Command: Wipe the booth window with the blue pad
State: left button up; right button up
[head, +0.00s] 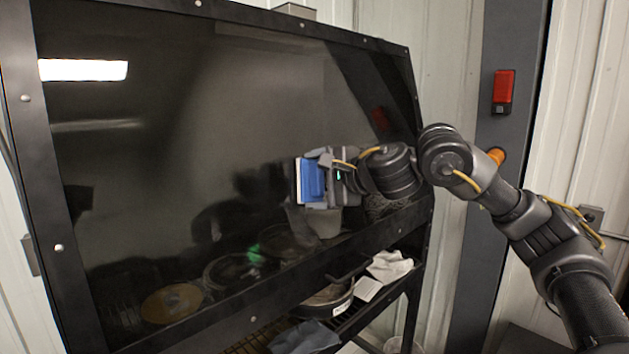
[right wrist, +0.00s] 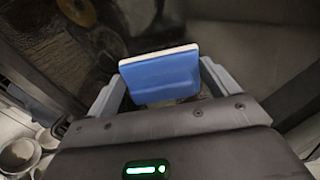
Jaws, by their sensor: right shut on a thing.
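The booth window (head: 190,150) is a large dark, glossy pane in a black riveted frame, filling the left and middle of the head view. The blue pad (head: 311,180) has a white face turned toward the glass, at the lower right part of the window. My right gripper (head: 322,178) is shut on the pad, which also shows between the two grey fingers in the right wrist view (right wrist: 162,77). The pad is close to the glass; I cannot tell whether it touches. My left gripper is not in view.
Below the window, a shelf holds a dark round pan (head: 325,300), a white cloth (head: 389,266) and a grey-blue cloth (head: 305,338). A dark post (head: 500,140) with a red light (head: 503,88) stands to the right. Reflections show in the glass.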

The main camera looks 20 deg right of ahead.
jog(key=shift+v, duration=2.7)
jog(key=v, duration=0.3)
